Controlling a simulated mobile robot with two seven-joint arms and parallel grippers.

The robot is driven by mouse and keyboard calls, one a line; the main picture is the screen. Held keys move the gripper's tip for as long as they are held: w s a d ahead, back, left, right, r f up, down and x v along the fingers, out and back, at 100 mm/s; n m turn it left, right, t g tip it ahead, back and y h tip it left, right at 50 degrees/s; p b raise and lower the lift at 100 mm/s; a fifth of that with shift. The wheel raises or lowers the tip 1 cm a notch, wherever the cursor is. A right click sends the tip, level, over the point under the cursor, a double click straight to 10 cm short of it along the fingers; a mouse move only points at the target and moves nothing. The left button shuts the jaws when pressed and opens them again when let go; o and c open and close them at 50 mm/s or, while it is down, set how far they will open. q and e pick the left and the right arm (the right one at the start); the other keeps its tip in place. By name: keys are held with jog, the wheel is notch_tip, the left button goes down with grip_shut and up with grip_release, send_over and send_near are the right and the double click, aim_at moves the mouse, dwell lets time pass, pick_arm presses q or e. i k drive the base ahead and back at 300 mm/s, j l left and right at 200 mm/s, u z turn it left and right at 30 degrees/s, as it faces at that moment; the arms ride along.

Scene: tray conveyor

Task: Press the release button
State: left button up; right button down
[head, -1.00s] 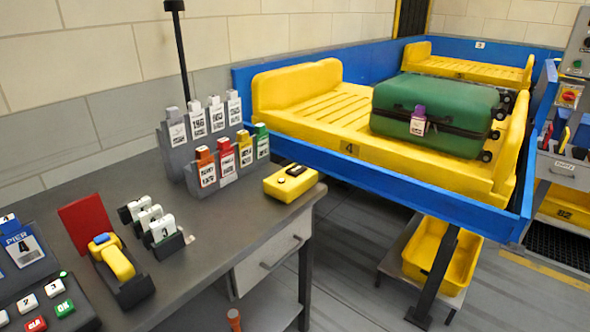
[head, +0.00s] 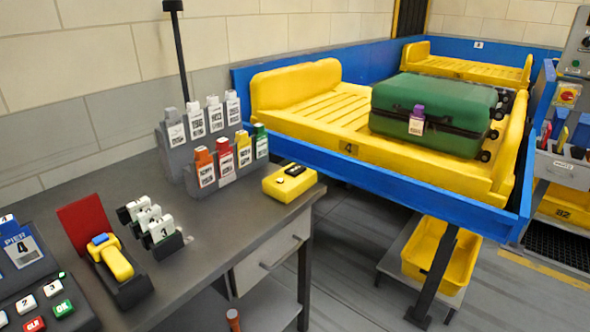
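No button in view is legibly marked as the release button. A grey control panel (head: 577,52) is cut off at the right edge and carries a small green button (head: 576,63) and a red-and-yellow rotary switch (head: 568,95). A yellow box (head: 290,183) with dark controls on top lies at the desk's right end. A keypad (head: 40,303) at the lower left has white number keys, a red CLR key (head: 35,325) and a green OK key (head: 63,309). A green suitcase (head: 434,115) with a purple-topped tag lies on the yellow tray (head: 320,112) marked 4. Neither gripper is in view.
The grey desk (head: 205,245) holds racks of coloured tags (head: 222,165), a yellow-handled device (head: 112,262) with a red plate, and white numbered pieces (head: 158,231). A blue conveyor rail (head: 430,190) borders the trays. A yellow bin (head: 440,262) sits below; bare floor shows between desk and conveyor.

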aim_at(296, 170)
jog(key=u, duration=1.55)
jog(key=i+l, duration=0.1)
jog(key=l, duration=0.35)
jog(key=i+l, duration=0.1)
jog(key=l, duration=0.35)
jog(key=i+l, duration=0.15)
jog(key=l, duration=0.25)
jog(key=i+l, duration=0.1)
jog(key=l, duration=0.35)
